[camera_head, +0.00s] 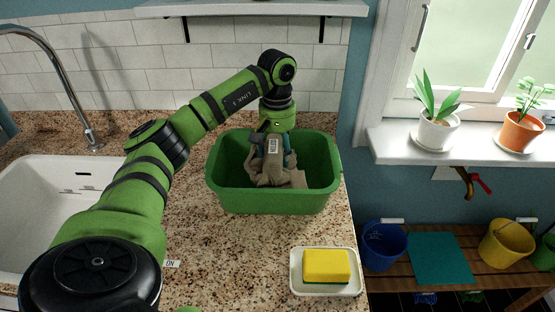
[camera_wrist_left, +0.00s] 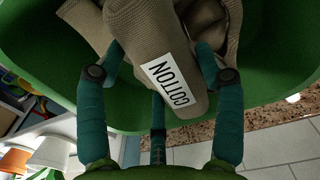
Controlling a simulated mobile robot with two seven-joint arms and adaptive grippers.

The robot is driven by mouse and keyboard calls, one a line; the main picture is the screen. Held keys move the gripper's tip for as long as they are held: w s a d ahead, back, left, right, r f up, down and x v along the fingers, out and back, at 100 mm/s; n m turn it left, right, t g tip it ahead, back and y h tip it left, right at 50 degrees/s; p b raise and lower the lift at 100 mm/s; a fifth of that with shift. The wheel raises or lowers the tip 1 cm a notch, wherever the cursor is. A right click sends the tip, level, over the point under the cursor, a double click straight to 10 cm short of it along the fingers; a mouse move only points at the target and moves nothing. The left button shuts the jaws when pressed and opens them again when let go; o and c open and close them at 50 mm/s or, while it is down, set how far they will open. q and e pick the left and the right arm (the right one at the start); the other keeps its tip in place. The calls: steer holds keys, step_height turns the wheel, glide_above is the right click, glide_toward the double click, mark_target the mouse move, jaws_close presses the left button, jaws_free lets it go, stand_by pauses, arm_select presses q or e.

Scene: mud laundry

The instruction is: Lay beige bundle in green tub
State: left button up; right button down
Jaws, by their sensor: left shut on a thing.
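The beige bundle (camera_head: 272,165) is inside the green tub (camera_head: 272,201), which stands on the speckled counter. The bundle is knitted cloth with a white label reading COTTON; it also shows large in the left wrist view (camera_wrist_left: 150,38). My left gripper (camera_head: 274,150) reaches down into the tub from above. Its teal fingers in the left wrist view (camera_wrist_left: 158,72) are on both sides of the bundle, shut on it. The green tub wall (camera_wrist_left: 262,70) surrounds the bundle there. Whether the bundle rests on the tub floor is hard to tell. My right gripper is not in view.
A white dish (camera_head: 325,289) with a yellow sponge (camera_head: 326,264) lies at the counter's front right. A white sink (camera_head: 45,205) is at the left. A sill with potted plants (camera_head: 437,130) and a low bench with buckets (camera_head: 384,243) are at the right.

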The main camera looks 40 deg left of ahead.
arm_select(q)
step_height(320, 180, down, 4)
steer(key=shift+r+p, duration=0.2)
steer(key=shift+p, duration=0.2)
steer(key=shift+f, duration=0.1)
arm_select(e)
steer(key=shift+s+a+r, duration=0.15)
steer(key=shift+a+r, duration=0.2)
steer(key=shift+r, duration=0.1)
arm_select(q)
steer(key=o, duration=1.7)
steer(key=shift+f, duration=0.1)
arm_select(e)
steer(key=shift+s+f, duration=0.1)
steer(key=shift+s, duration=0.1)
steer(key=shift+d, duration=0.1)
